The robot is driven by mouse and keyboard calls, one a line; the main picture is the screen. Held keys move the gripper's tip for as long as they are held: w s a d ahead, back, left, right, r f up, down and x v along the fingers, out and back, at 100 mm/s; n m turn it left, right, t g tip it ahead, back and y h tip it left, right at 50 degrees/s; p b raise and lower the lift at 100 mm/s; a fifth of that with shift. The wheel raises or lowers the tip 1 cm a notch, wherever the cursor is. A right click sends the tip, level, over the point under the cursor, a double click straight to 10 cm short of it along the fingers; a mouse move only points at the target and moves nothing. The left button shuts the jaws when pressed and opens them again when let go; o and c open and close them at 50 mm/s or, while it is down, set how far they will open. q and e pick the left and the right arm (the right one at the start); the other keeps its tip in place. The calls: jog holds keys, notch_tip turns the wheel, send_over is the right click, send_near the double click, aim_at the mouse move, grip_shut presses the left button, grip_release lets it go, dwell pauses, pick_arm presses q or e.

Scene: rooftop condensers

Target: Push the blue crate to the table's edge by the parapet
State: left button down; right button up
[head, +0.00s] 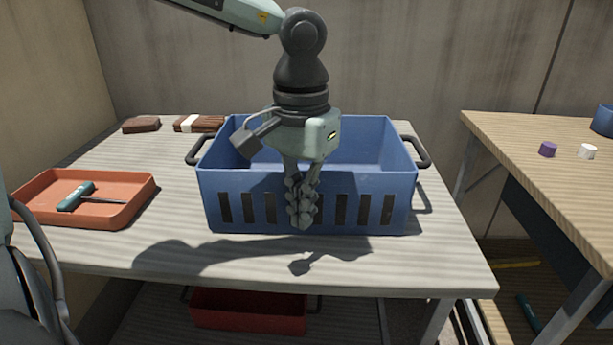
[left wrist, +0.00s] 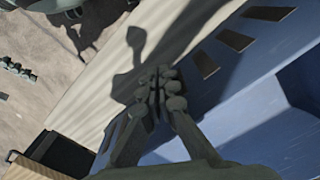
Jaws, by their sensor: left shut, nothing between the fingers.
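The blue crate (head: 385,185) stands upright on the wooden table (head: 375,268), with a dark handle at each end and a row of slots in its near wall. It looks empty in the part that shows. My left gripper (head: 303,222) is shut and points down in front of the crate's near wall, hiding the middle slots. In the left wrist view the closed fingers (left wrist: 160,82) are beside the crate's blue wall (left wrist: 232,85); I cannot tell whether they touch it. My right gripper is not in view.
An orange tray (head: 132,205) with a teal-handled tool (head: 78,196) lies left of the crate. Bricks (head: 141,125) lie at the back left. A wall stands behind the table. A second table (head: 530,150) is at right. A red crate (head: 250,312) sits below.

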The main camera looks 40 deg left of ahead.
pick_arm(q)
jog(key=shift+w+a+p, duration=0.2)
jog(key=shift+w+a, duration=0.8)
jog(key=shift+w, duration=0.6)
jog(key=shift+w+a+p, duration=0.2)
jog(key=shift+w+a, duration=0.75)
jog(key=shift+w, duration=0.65)
jog(key=shift+w+a+p, duration=0.2)
jog(key=shift+w+a, duration=0.8)
jog(key=shift+w, duration=0.6)
jog(key=shift+w+a+p, duration=0.4)
jog(key=shift+w+a, duration=0.85)
jog(key=shift+w, duration=0.8)
jog(key=shift+w+a+p, duration=0.35)
jog(key=shift+w+a, duration=0.9)
jog(key=shift+w, duration=0.8)
jog(key=shift+w+a+p, duration=0.4)
jog(key=shift+w+a, duration=0.85)
jog(key=shift+w, duration=0.8)
jog(key=shift+s+d+r, duration=0.35)
jog(key=shift+s, duration=0.2)
jog(key=shift+s+d+r, duration=0.3)
jog(key=shift+s+d, duration=0.05)
jog(key=shift+s, duration=0.25)
jog(key=shift+s+d+r, duration=0.35)
jog(key=shift+s, duration=0.2)
